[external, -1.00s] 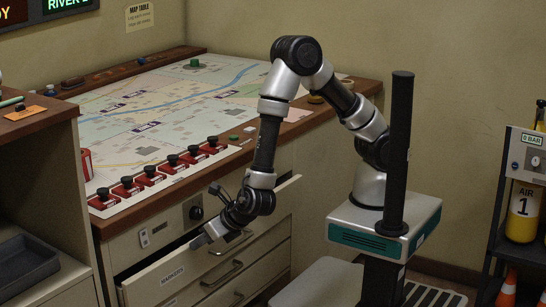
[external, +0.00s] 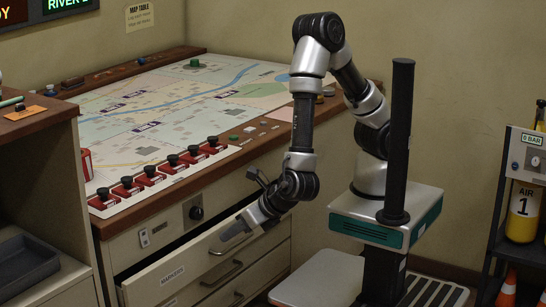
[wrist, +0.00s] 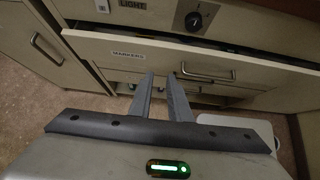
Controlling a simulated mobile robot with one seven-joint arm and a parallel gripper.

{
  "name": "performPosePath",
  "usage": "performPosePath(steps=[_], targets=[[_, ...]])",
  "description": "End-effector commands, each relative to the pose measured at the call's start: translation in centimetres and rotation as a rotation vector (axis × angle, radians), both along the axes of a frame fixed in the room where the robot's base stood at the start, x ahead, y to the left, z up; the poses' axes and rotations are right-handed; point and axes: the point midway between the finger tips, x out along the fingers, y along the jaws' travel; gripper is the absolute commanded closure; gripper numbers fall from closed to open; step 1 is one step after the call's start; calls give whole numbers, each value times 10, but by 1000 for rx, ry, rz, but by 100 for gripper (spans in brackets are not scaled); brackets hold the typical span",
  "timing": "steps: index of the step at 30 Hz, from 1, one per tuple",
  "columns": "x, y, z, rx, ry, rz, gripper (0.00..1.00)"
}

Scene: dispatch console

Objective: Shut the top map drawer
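The top map drawer (external: 195,258), a cream front labelled MARKERS, stands pulled out from the cabinet under the map table, with a dark gap behind its front. It also shows in the wrist view (wrist: 250,73), with its metal bar handle (wrist: 208,78) just right of my fingers. My gripper (external: 232,232) is in front of the drawer front near the handle. In the wrist view, my two grey fingers (wrist: 161,78) are apart with nothing between them. They point at the drawer front, left of the handle. I cannot tell whether they touch it.
Lower drawers (external: 245,272) with bar handles sit below and look shut. A dark knob (external: 196,213) is on the panel above. A side cabinet (external: 45,205) with a dark tray stands at the left. An equipment rack (external: 520,190) and an orange cone (external: 508,290) are at the right.

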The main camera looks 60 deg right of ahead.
Motion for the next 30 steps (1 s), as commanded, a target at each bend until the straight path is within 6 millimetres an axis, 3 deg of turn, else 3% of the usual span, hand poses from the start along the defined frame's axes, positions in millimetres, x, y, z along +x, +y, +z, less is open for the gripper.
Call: performPosePath(steps=[2,4,5,8,9,12,15,18,21,23,25,26,28,30], targets=[[7,-13,-5,-20,11,-43,83],[20,-42,-15,-64,39,-145,83],[27,-60,-21,-92,59,-210,83],[38,-151,-45,-221,173,-527,83],[32,-191,-54,-277,240,-681,83],[-6,-271,-67,-395,438,-1071,83],[-62,-311,-69,-467,674,-1452,83],[-111,-314,-64,-481,939,-1821,83],[-136,-288,-56,-423,1228,-2179,83],[-136,-268,-52,-352,1407,-2387,83],[-120,-245,-50,-223,1616,-2619,83],[-109,-238,-51,146,-1629,2599,83],[-75,-228,-55,-36,-1516,2346,83],[-38,-232,-63,-190,-1396,2121,83]])
